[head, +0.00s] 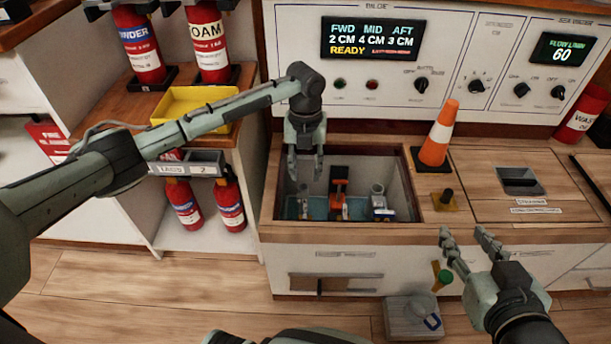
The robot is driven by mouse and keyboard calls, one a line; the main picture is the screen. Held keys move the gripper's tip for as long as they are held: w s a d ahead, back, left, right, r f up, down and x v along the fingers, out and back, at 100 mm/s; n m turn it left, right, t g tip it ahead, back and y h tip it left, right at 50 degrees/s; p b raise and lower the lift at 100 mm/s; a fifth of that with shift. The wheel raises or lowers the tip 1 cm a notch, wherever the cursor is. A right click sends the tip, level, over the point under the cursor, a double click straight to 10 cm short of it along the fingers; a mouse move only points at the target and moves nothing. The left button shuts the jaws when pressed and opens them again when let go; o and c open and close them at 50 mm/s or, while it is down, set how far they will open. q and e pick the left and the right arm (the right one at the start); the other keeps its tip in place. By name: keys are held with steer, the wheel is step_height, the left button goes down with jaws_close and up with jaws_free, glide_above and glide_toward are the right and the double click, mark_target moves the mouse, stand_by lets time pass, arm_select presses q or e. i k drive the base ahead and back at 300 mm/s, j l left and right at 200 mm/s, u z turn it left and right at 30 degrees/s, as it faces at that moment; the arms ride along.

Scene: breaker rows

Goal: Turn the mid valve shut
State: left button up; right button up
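My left gripper (306,172) reaches down over the left part of an open well in the counter. Its fingers are apart with nothing seen between them. In the well stand an orange-red fitting (339,183) on a dark post and a grey cylindrical fitting (377,195), above a blue-green bottom (355,209). I cannot tell which part is the mid valve. The display (370,39) reads FWD 2 CM, MID 4 CM, AFT 3 CM, READY. My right gripper (465,234) is open and empty in front of the counter's front edge.
An orange cone (438,137) and a dark knob on a yellow plate (446,203) stand right of the well. A green-capped item (444,277) is near my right gripper. A yellow tray (193,104) and extinguishers are at left. A grey box (407,318) sits on the floor.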

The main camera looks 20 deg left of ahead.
mark_target(345, 210)
steer(key=k, duration=1)
